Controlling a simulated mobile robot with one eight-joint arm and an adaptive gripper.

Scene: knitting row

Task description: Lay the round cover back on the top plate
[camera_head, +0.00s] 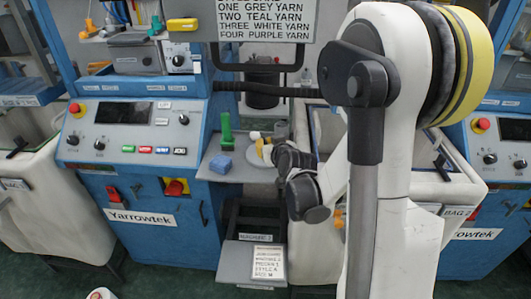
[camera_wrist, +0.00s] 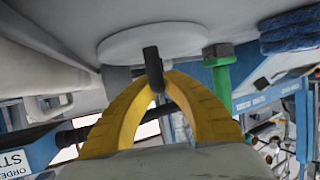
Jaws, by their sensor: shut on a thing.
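The round cover (camera_wrist: 150,42) is a flat pale disc with a dark upright handle (camera_wrist: 153,68) in the wrist view. My gripper (camera_wrist: 155,82) has its yellow fingers shut on this handle. The cover is at the pale grey plate (camera_wrist: 240,15); I cannot tell whether it touches it or hovers just over it. In the head view the plate (camera_head: 236,174) juts out between the blue machine fronts. My gripper (camera_head: 262,146) is at its right part, where my dark wrist hides much of the cover.
A green upright tool (camera_head: 226,130) and a blue folded cloth or block (camera_head: 221,165) are on the plate, left of my gripper. A dark hole with a labelled tray (camera_head: 252,262) lies below. A white bin (camera_head: 445,190) stands at the right, a control panel (camera_head: 130,130) at the left.

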